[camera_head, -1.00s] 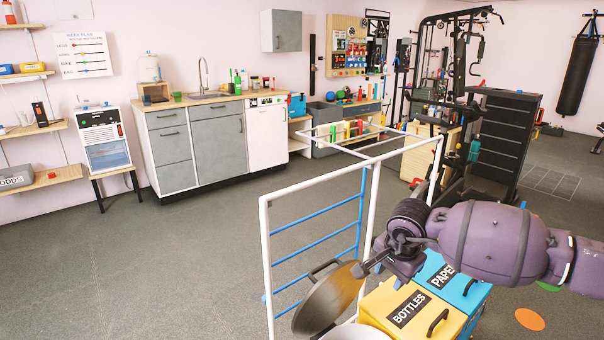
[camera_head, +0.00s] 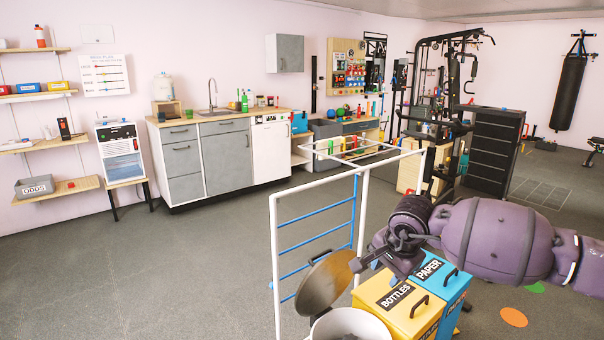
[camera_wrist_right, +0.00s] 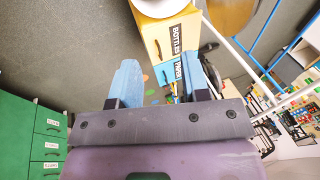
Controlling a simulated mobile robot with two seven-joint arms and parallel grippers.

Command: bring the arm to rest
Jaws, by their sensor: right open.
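My right gripper (camera_head: 358,264) is at the end of my purple arm, in the middle right of the head view. In the right wrist view (camera_wrist_right: 158,80) its two blue fingers are spread apart with nothing between them. A dark round pan or lid (camera_head: 322,286) with a handle stands tilted just left of the gripper, by the white frame. It looks apart from the fingers, though the exact distance is hard to tell. My left gripper is not in view.
A white frame with blue rungs (camera_head: 318,240) stands left of my arm. Below are a yellow BOTTLES bin (camera_head: 398,300), a blue PAPER bin (camera_head: 459,290) and a pale round container (camera_head: 379,327). A green drawer cabinet (camera_wrist_right: 22,135) shows in the wrist view. Floor at left is clear.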

